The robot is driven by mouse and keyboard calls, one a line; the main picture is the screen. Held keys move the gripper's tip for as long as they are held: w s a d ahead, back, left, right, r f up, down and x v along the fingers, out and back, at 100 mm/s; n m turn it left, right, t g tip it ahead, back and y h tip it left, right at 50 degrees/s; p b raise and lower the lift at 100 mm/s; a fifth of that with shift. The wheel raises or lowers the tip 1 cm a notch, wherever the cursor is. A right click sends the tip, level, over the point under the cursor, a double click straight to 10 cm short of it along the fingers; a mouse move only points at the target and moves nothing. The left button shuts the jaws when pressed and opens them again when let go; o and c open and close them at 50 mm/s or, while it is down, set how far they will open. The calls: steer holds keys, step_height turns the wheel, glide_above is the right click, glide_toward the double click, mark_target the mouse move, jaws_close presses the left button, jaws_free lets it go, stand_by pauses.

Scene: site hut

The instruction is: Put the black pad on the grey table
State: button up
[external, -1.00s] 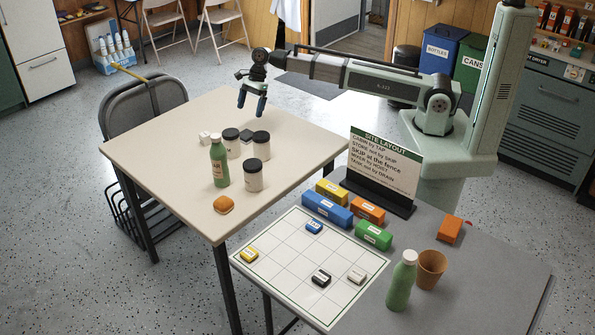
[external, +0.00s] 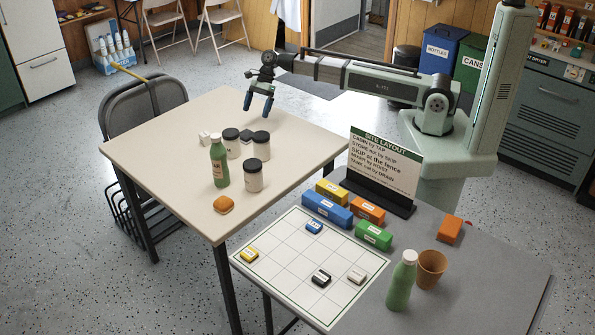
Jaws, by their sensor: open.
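A small dark item (external: 247,136), which looks like the black pad, lies on the cream table among black-lidded jars and is partly hidden by them. The grey table (external: 478,285) stands at the front right, lower in the picture. My gripper (external: 257,104) is open and empty, fingers pointing down, above the far part of the cream table, behind the dark item and apart from it.
Black-lidded jars (external: 253,178), a green bottle (external: 219,162), a white item (external: 204,138) and an orange item (external: 223,204) share the cream table (external: 165,150). A gridded board (external: 285,262), coloured blocks, a sign (external: 385,165), another green bottle (external: 402,282) and a cup (external: 431,268) crowd the grey table.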

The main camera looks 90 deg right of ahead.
steer(key=s+d+f+t+y, duration=0.1)
steer(key=s+d, duration=0.1)
steer(key=s+d+f+t+y, duration=0.1)
steer(key=s+d+f+t, duration=0.1)
steer(key=s+d+f+t+y, duration=0.1)
steer(key=s+d+t+y, duration=0.1)
steer(key=shift+s+d+f, duration=0.15)
steer(key=shift+s+d, duration=0.05)
steer(key=shift+d, duration=0.2)
glide_toward(250, 131)
steer(key=shift+w+a+f+t, duration=0.3)
steer(key=shift+w+a+f, duration=0.6)
steer(key=shift+f, duration=0.1)
steer(key=shift+a+x, duration=0.25)
steer(key=shift+x, duration=2.8)
steer(key=shift+s+r, duration=0.1)
steer(key=shift+r, duration=0.15)
steer(key=shift+c, duration=0.3)
steer(key=c, duration=1.1)
steer(key=shift+o, duration=0.2)
step_height(250, 131, up, 10)
